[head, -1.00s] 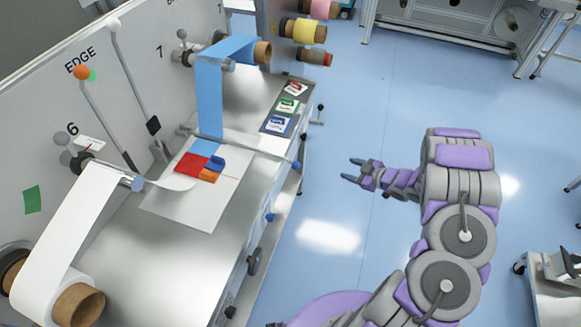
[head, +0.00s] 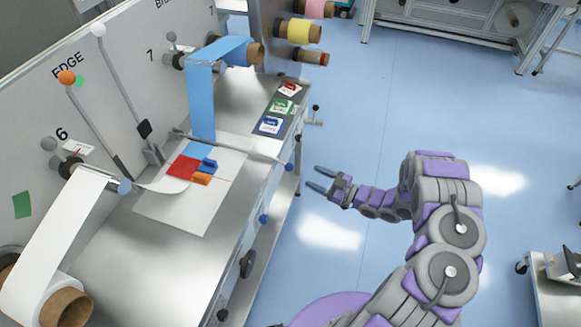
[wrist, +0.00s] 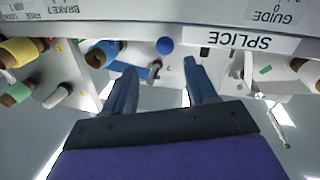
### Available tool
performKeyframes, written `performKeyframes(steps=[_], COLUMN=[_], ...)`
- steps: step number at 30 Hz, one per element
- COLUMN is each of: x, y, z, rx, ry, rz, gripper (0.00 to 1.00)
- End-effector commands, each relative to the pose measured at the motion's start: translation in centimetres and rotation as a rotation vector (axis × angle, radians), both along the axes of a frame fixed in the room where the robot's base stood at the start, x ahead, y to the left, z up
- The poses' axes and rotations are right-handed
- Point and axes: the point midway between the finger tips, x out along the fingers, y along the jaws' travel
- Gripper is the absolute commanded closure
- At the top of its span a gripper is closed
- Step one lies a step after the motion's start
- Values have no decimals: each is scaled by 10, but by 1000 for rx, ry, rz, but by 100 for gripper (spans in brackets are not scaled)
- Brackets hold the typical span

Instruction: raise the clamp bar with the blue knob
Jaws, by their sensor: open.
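The clamp bar (head: 240,150) is a thin grey rod lying across the table, over the blue web and the white sheet. A blue knob (head: 289,166) sits at its right end by the table's front edge. My gripper (head: 312,177) is open and empty, just right of that knob and apart from it, with its blue fingers pointing left. In the wrist view my gripper (wrist: 155,85) has its fingers spread. A blue ball knob (wrist: 165,46) shows beyond and between them, beside the SPLICE label; I cannot tell for certain which knob this is.
A lower blue knob (head: 263,219) and a dark handwheel (head: 247,264) stick out from the table front. A dark tray (head: 279,108) with coloured blocks lies behind the bar.

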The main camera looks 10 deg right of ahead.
Motion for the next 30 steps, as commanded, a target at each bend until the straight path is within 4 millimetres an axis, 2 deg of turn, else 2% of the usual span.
performKeyframes(steps=[1,6,12,19,30], x=[6,26,48,64,66], y=[11,41,66,75,83], z=[0,0,1,1,1], rx=[-2,-9,-7,1,-6], ry=[1,1,1,-2,0], rz=[6,6,5,1,2], gripper=[43,43,43,43,44])
